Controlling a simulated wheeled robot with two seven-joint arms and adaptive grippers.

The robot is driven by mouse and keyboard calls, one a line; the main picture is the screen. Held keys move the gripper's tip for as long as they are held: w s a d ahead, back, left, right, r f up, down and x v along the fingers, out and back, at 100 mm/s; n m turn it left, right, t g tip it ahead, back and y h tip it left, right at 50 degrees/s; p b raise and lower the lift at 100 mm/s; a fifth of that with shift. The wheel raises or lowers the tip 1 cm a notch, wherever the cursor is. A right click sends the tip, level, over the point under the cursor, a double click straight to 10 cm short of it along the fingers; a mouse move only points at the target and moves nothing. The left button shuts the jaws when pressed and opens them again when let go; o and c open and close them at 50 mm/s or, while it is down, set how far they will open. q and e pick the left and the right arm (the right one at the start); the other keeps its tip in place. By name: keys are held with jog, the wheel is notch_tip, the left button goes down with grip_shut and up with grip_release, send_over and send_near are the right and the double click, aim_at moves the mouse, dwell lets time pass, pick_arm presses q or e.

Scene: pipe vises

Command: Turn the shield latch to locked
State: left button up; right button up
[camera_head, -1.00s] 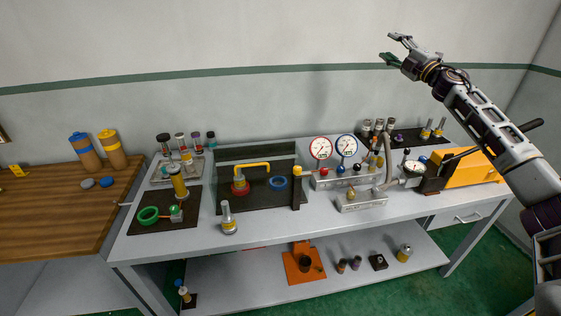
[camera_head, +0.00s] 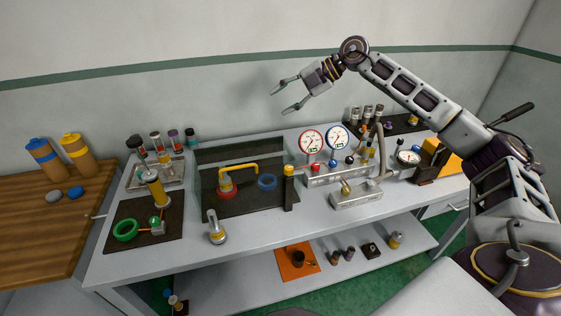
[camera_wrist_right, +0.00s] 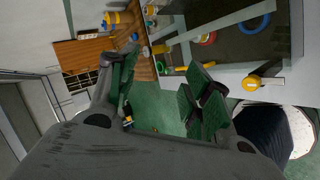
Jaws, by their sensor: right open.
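The dark see-through shield (camera_head: 212,158) stands on the white bench, left of the gauges. At its right front corner is a black post (camera_head: 289,196) with a yellow knob on top (camera_head: 289,170), which looks like the shield latch. I cannot tell its setting. A yellow knob with a pale stem (camera_wrist_right: 253,82) at the right of the wrist view looks like the same one. My right gripper (camera_head: 279,102) is open and empty, in the air behind and above the shield's right part. Its spread fingers show in the wrist view (camera_wrist_right: 162,95). My left gripper is not in view.
Behind the shield's front are a yellow bent handle (camera_head: 240,168) and a blue ring (camera_head: 267,182). Two gauges (camera_head: 311,142) on a grey block stand right of the post. The bench front is mostly clear.

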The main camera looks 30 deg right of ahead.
aim_at(289, 167)
jog(key=s+d+f+m+g+h, duration=0.3)
jog(key=s+f+m+g+h, duration=0.1)
jog(key=s+f+m, duration=0.3)
jog(key=m+g, duration=0.1)
jog(key=m, duration=0.1)
jog(key=shift+s+d+m, duration=0.3)
jog(key=shift+m, duration=0.1)
jog(key=shift+f, duration=0.2)
jog(key=shift+h, duration=0.3)
jog(key=shift+s+p+x, duration=0.2)
jog(key=shift+p+x, duration=0.4)
jog(key=shift+x, duration=6.15)
jog(key=shift+a, duration=0.15)
jog(key=c, duration=1)
